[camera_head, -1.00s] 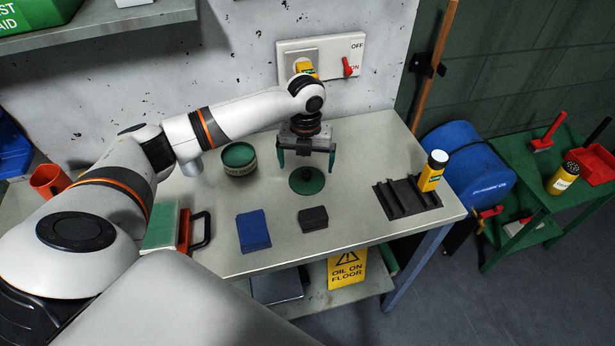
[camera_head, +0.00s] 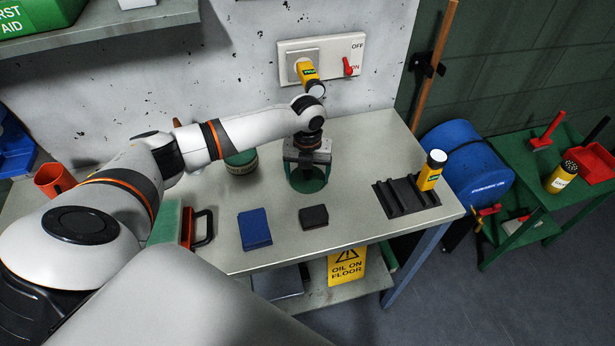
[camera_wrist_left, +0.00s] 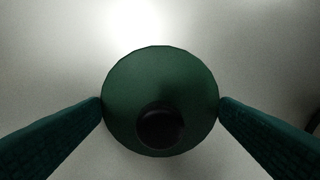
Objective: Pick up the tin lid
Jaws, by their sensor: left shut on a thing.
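The tin lid (camera_head: 309,186) is a round green disc lying at the table's back middle, partly hidden under my left gripper in the head view. In the left wrist view the green lid (camera_wrist_left: 160,85) shows whole, with a dark round knob off its centre. My left gripper (camera_head: 307,178) points down over it, and its green fingers (camera_wrist_left: 160,108) touch the lid's rim on both sides, shut on it. The green tin (camera_head: 241,164) stands to the left, partly hidden behind my left arm. My right gripper is not in view.
A blue block (camera_head: 254,229) and a dark block (camera_head: 313,217) lie in front of the lid. A green block with a red and black handle (camera_head: 199,228) is on the left.

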